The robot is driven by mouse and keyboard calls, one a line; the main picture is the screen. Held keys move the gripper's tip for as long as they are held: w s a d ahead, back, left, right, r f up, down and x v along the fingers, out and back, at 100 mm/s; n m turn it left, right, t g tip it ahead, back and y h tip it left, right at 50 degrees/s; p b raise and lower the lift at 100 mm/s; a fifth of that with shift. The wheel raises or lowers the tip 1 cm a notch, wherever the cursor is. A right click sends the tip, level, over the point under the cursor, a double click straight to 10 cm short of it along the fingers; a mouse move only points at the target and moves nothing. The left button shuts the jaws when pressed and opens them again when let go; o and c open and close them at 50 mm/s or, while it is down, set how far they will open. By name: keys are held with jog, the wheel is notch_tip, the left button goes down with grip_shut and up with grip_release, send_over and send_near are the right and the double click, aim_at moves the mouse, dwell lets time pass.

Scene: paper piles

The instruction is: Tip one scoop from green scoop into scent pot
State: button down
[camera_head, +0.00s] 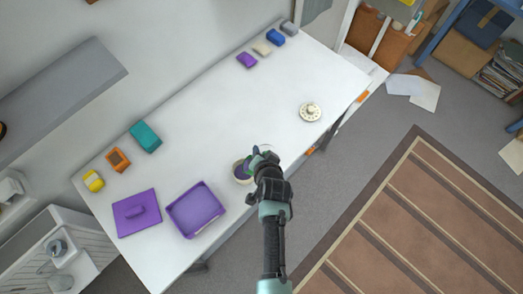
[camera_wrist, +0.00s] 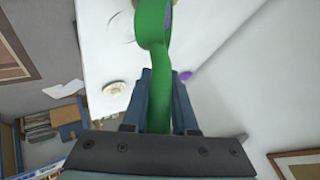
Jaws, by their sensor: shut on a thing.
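My gripper (camera_head: 262,160) is shut on the handle of the green scoop (camera_wrist: 150,80), which stands out beyond the fingers in the wrist view. A bit of purple shows at the scoop's bowl, at the top edge of that view. In the head view, a small part of the green scoop (camera_head: 248,161) shows at the scent pot (camera_head: 236,172), a round cream pot near the table's front edge. Purple shows within the pot's rim. My gripper partly covers the pot and scoop, so I cannot tell whether they touch or how much the scoop holds.
A round cream piece with holes (camera_head: 310,111) lies on the white table to the right. An open purple tray (camera_head: 180,224) and a flat purple lid (camera_head: 126,222) are at left. Teal (camera_head: 145,136), orange (camera_head: 117,159) and yellow (camera_head: 93,181) items line the back left. The table's middle is clear.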

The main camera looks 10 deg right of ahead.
aim_at(247, 158)
jog(key=shift+w+a+r+h+p, duration=0.2)
jog(key=shift+a+h+p, duration=0.3)
jog(key=shift+p, duration=0.4)
dwell(0.6)
jog(key=shift+w+a+n+g+h, duration=0.15)
jog(key=shift+a+n+g+h, duration=0.1)
jog(key=shift+n+g+h, duration=0.2)
dwell(0.6)
jog(key=shift+w+a+n+g+h+b, duration=0.15)
jog(key=shift+a+n+h+b, duration=0.1)
jog(key=shift+a+h+b, duration=0.35)
jog(key=shift+w+a+n+g+h+b, duration=0.15)
jog(key=shift+a+n+h+b, duration=0.15)
jog(key=shift+b, duration=0.45)
dwell(0.9)
jog(key=shift+w+a+f+h+b, duration=0.2)
jog(key=shift+a+h+b, duration=0.3)
jog(key=shift+b, duration=0.4)
dwell(0.4)
jog(key=shift+d+g, duration=0.15)
jog(key=shift+g, duration=0.1)
